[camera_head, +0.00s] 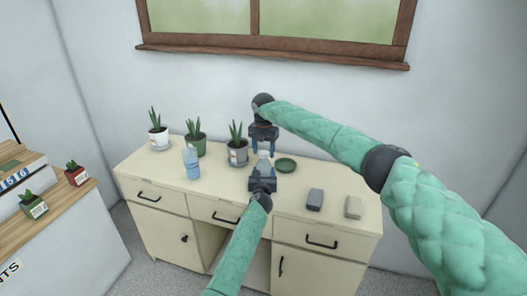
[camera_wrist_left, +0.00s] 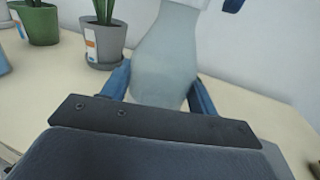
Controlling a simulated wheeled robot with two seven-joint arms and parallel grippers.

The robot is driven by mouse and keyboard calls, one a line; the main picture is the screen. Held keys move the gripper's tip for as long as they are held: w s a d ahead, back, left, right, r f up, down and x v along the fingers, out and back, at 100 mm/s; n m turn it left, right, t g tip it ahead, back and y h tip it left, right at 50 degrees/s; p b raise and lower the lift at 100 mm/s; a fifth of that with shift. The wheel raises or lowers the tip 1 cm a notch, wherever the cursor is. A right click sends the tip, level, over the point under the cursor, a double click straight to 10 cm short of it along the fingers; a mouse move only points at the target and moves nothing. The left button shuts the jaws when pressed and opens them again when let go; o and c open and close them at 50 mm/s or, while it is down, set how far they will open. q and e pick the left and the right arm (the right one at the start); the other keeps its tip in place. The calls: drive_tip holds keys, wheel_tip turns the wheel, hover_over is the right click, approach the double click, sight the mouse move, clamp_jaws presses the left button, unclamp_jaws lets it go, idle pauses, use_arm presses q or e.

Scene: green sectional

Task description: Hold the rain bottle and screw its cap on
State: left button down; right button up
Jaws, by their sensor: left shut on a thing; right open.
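A pale, clear bottle (camera_head: 263,163), which I take as the rain bottle, stands upright over the middle of the cabinet top. My left gripper (camera_head: 262,178) is shut on it from the front. In the left wrist view the bottle (camera_wrist_left: 165,60) sits between the two blue fingers, its top cut off by the frame edge. My right gripper (camera_head: 264,147) points down right above the bottle's top, with its fingers apart. A blue fingertip of it shows at the top of the left wrist view. I cannot make out the cap between the right fingers.
On the cream cabinet (camera_head: 156,182) stand a blue bottle (camera_head: 191,163), several potted plants, a green dish (camera_head: 286,165), and dark (camera_head: 314,199) and beige (camera_head: 353,207) blocks. A grey pot (camera_wrist_left: 102,43) is close left of the held bottle. The wall and window are behind.

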wheel_tip(320, 180, up, 4)
drive_tip(key=shift+r, duration=0.1)
drive_tip(key=shift+c, duration=0.5)
drive_tip(key=shift+a+r, duration=0.4)
drive_tip(key=shift+r, duration=0.35)
drive_tip(key=n, duration=0.1)
drive_tip(key=r+n, duration=0.1)
drive_tip(key=n, duration=0.1)
drive_tip(key=shift+w+r, duration=0.1)
drive_tip(key=n, duration=0.4)
drive_tip(key=shift+r, duration=0.35)
drive_tip(key=n, duration=0.4)
drive_tip(key=shift+d, duration=0.35)
drive_tip(key=shift+d+n, duration=0.1)
drive_tip(key=shift+n, duration=1.8)
